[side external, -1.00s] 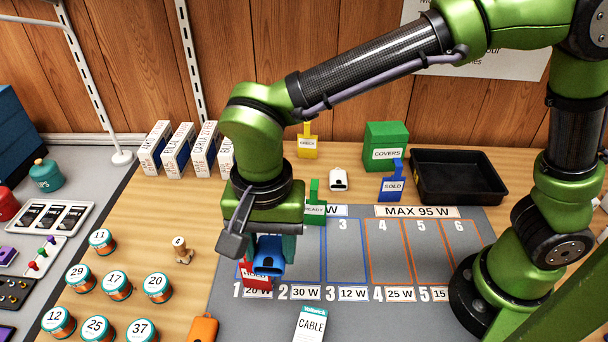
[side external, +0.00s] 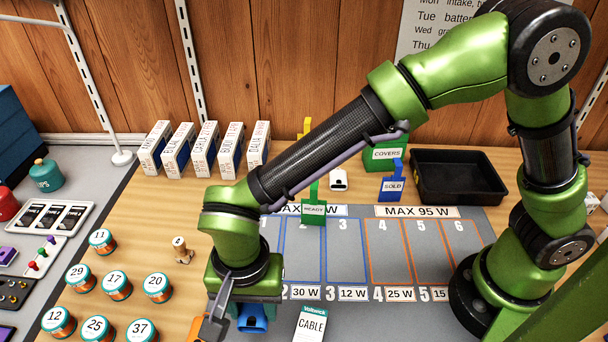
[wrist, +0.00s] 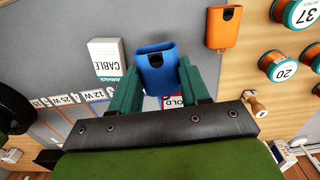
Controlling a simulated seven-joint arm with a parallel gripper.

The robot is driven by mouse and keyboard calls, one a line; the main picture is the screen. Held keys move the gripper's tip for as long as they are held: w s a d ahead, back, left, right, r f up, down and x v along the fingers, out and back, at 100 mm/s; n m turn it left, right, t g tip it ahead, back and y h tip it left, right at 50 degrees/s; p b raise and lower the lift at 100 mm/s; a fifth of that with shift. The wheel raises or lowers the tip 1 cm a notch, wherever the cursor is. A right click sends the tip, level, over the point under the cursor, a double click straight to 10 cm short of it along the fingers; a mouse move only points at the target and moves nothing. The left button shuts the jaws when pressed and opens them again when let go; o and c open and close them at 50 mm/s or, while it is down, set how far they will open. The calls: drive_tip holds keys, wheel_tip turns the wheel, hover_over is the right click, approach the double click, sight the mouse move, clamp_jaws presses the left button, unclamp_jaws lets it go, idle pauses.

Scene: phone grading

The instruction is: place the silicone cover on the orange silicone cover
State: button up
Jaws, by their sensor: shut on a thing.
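My gripper (wrist: 157,92) is shut on a blue silicone cover (wrist: 157,65), held between its two green fingers. In the side view the blue cover (side external: 252,318) shows just below my gripper, near the front of the grey mat.
A cable box (side external: 311,325) lies on the mat right of my gripper. A green READY sign (side external: 314,208) stands at the bays.

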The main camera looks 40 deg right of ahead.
hover_over(196, 323)
drive_tip(key=s, duration=0.2)
drive_tip(key=shift+a+f, duration=0.1)
drive_tip(key=shift+f, duration=2.05)
drive_tip(key=shift+f, duration=0.2)
drive_tip(key=o, duration=1)
